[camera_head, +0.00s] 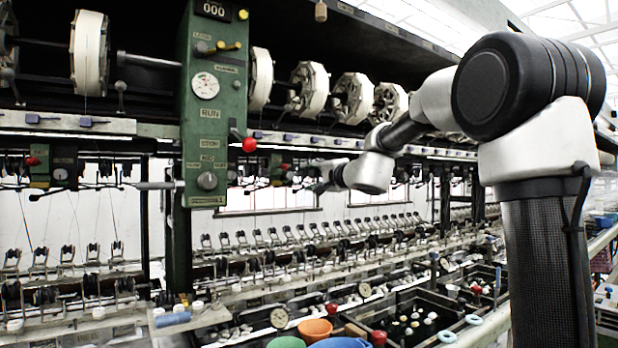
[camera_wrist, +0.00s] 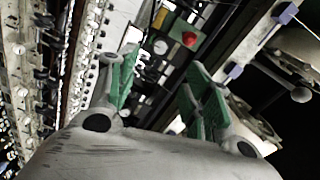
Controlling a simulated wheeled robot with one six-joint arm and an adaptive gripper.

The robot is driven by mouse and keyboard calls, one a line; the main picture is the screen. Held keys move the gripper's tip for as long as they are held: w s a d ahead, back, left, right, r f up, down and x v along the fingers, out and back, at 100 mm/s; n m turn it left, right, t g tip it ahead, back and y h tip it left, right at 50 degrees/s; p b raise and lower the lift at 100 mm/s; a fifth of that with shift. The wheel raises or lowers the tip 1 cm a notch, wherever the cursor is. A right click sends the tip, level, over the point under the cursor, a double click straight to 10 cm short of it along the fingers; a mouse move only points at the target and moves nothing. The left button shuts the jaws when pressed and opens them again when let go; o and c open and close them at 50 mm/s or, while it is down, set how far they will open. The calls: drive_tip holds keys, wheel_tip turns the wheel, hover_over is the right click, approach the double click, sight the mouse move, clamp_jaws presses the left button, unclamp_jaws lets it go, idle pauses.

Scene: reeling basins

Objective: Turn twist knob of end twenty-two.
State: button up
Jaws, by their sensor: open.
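My gripper (camera_head: 326,176) is in front of the reeling machine, to the right of the green control box, in the head view. In the wrist view my gripper (camera_wrist: 158,85) has two green fingers spread apart with nothing between them. Beyond the fingertips, a small dark unit carries a red knob (camera_wrist: 190,39), apart from the fingers. A similar unit with a red part (camera_head: 284,166) is just left of my gripper in the head view. I cannot read any end number, so I cannot tell which knob is that of end twenty-two.
The large green control box (camera_head: 205,110) juts out with a red ball-ended lever (camera_head: 249,145). White reels (camera_head: 89,53) line the top. Below are rows of small guides, a dark basin (camera_head: 415,322), an orange bowl (camera_head: 315,330) and a teal bowl (camera_head: 286,342).

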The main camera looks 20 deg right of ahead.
drive_tip(key=shift+c, duration=0.2)
drive_tip(key=shift+w+a+f, duration=0.1)
drive_tip(key=shift+w+f, duration=0.05)
drive_tip(key=shift+f, duration=0.2)
drive_tip(key=shift+c, duration=1.3)
drive_tip(key=n+g+y, duration=0.2)
drive_tip(key=n+g, duration=0.3)
drive_tip(key=n, duration=0.5)
approach(291, 174)
drive_tip(key=x, duration=0.8)
drive_tip(key=shift+w+f, duration=0.15)
drive_tip(key=shift+w, duration=0.05)
